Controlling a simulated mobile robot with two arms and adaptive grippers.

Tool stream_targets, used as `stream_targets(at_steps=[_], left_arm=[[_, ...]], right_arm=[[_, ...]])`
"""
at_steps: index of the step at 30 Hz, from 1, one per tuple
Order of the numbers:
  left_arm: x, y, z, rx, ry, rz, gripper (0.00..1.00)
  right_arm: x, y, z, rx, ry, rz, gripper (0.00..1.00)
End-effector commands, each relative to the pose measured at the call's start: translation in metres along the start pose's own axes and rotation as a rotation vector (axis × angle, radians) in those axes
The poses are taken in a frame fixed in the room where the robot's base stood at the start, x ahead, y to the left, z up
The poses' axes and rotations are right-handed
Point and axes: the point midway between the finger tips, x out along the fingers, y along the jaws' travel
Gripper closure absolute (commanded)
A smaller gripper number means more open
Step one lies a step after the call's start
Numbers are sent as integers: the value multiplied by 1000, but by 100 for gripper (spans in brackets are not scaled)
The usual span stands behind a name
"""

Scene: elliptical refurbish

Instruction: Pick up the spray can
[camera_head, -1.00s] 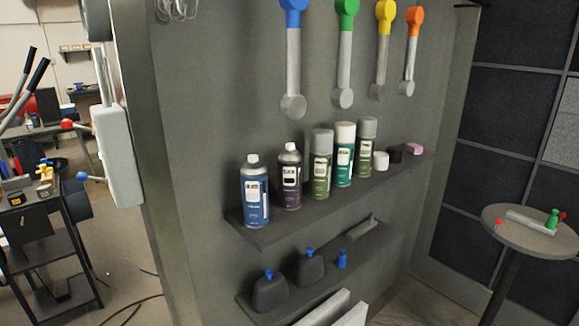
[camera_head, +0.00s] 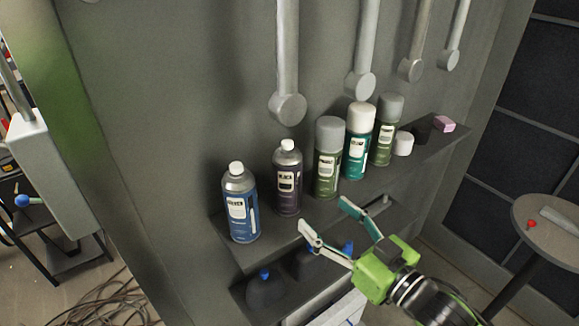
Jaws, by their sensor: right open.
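Several spray cans stand upright in a row on the upper grey shelf (camera_head: 287,231). From left they are a blue can (camera_head: 241,207), a dark purple can (camera_head: 287,180), a green can (camera_head: 327,160), a teal can (camera_head: 357,145) and another green can (camera_head: 384,135). My right gripper (camera_head: 322,216) is green with pale fingers. It is open and empty in front of the shelf, its fingertips spread toward the cans and apparently apart from them. My left gripper is out of view.
Dark bottles with blue caps (camera_head: 264,287) stand on the lower shelf, partly hidden by my right gripper. A white cap (camera_head: 403,143) and a pink block (camera_head: 444,124) lie at the upper shelf's right end. A round table (camera_head: 560,232) stands at right.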

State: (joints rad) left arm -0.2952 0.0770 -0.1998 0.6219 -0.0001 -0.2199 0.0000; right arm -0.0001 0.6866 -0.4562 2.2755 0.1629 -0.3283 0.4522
Motion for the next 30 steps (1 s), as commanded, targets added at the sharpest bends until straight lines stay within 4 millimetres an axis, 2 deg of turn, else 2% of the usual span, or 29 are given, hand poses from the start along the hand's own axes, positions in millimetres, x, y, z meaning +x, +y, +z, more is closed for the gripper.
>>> stream_targets(at_steps=[5,12,22,30], left_arm=[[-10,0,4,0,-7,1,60],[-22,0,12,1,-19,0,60],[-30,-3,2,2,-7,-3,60],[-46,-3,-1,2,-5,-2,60]], right_arm=[[24,-1,-6,2,6,-2,35],[69,0,-4,1,3,-1,35],[92,0,-3,0,2,-1,35],[126,0,-2,0,3,0,35]])
